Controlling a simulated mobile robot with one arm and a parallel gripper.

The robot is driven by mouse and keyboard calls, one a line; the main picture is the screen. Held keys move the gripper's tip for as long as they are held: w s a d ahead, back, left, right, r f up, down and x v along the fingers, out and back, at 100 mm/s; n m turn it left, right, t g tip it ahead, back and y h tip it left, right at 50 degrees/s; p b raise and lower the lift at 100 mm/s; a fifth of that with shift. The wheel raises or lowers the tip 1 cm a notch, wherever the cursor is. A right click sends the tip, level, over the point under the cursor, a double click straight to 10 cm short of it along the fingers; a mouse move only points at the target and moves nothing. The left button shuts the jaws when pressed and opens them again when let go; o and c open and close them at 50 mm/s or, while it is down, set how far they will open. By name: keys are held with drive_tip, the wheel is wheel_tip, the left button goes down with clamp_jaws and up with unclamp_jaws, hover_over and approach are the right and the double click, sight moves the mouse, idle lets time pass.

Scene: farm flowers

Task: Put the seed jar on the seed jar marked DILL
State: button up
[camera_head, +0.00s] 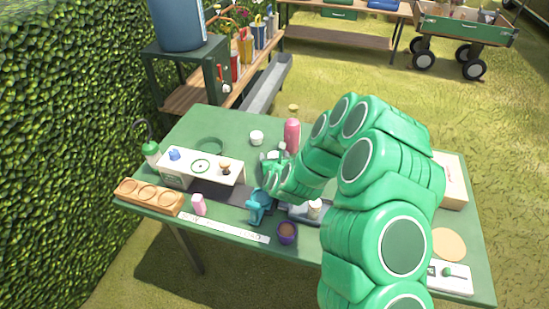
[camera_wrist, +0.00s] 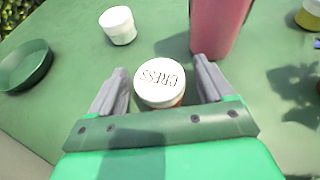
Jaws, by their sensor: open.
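A seed jar with a white lid marked CRESS (camera_wrist: 160,80) stands on the table between the two grey fingers of my gripper (camera_wrist: 161,72). The fingers are apart, one on each side of the lid, with a visible gap on the left. In the head view my gripper (camera_head: 273,163) is low over the middle of the table and partly hides this jar. Another jar with a white lid (camera_head: 315,207) stands on a dark tray (camera_head: 297,213) near the front, beside my arm; its label is too small to read. I cannot make out the word DILL anywhere.
A pink bottle (camera_head: 292,135) stands close behind my gripper, and a small white pot (camera_head: 257,137) is to its left. My arm hides much of the right side.

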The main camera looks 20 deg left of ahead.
drive_tip(key=shift+v, duration=3.8)
drive_tip(key=shift+r, duration=0.2)
